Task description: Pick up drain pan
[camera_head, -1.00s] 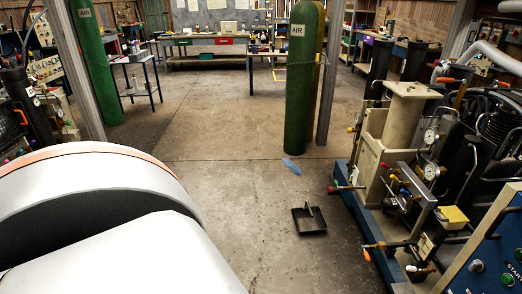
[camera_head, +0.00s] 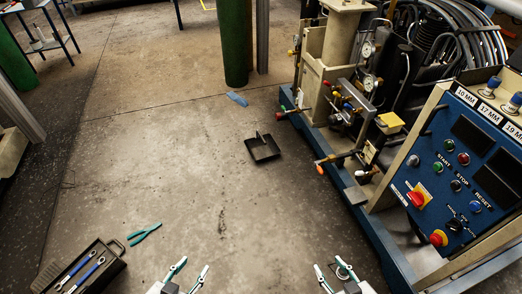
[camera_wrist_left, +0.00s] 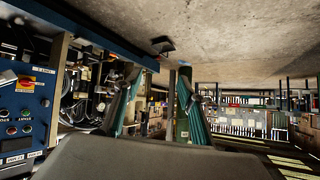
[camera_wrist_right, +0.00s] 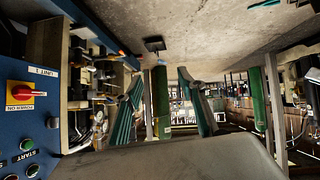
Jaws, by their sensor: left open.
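The drain pan (camera_head: 266,153) is a small dark square tray with an upright plate, lying on the concrete floor beside the compressor's blue base. It also shows small near the top of the left wrist view (camera_wrist_left: 163,46) and the right wrist view (camera_wrist_right: 154,45). My left gripper (camera_head: 189,268) is at the bottom of the head view, its two teal fingers apart and empty. My right gripper (camera_head: 334,269) is to the right of it, also open and empty. Both are well short of the pan, on the near side of it.
The compressor unit (camera_head: 385,130) and its blue control panel (camera_head: 470,160) fill the right side. A green cylinder (camera_head: 234,50) stands behind the pan. A blue cloth (camera_head: 236,99), teal pliers (camera_head: 145,234) and an open toolbox (camera_head: 106,268) lie on the floor. The middle floor is clear.

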